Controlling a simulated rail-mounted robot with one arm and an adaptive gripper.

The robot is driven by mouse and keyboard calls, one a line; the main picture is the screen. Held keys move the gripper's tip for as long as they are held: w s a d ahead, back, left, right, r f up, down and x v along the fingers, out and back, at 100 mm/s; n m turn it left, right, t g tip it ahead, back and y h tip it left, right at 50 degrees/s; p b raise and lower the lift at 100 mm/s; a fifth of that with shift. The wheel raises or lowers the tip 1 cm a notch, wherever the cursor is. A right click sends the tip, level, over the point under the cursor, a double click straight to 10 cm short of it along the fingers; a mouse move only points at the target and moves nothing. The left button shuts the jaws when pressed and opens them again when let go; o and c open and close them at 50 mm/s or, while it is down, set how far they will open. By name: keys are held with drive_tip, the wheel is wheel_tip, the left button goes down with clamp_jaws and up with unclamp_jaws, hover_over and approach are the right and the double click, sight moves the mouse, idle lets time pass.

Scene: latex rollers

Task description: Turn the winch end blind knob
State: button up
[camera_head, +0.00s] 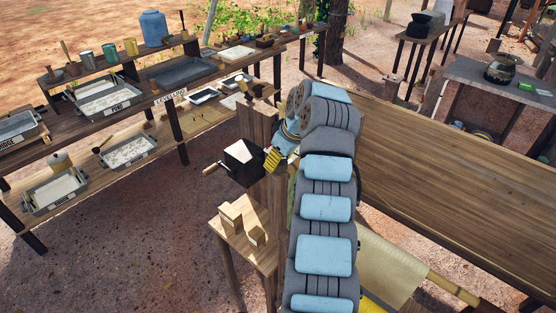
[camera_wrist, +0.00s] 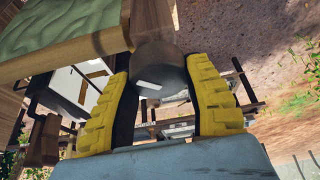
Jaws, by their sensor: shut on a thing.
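The blind knob (camera_wrist: 158,68) is a dark grey, round piece with a small white mark, in the middle of the wrist view. My gripper (camera_wrist: 160,88) has one yellow ribbed finger on each side of the knob and is shut on it. In the head view my gripper (camera_head: 273,157) is at the wooden post, just right of a black box with a white top (camera_head: 243,155) and a wooden-handled crank (camera_head: 210,169). The knob is hidden there behind the gripper and arm. The box also shows at the left of the wrist view (camera_wrist: 88,75).
A wooden post (camera_head: 258,122) rises close behind my gripper. A small stand (camera_head: 239,245) with wooden blocks is below. A long plank table (camera_head: 460,175) is to the right. Shelves with trays (camera_head: 108,103) stand at the left, with open ground (camera_head: 110,235) before them.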

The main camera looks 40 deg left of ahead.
drive_tip(key=o, duration=1.2)
drive_tip(key=v, duration=1.2)
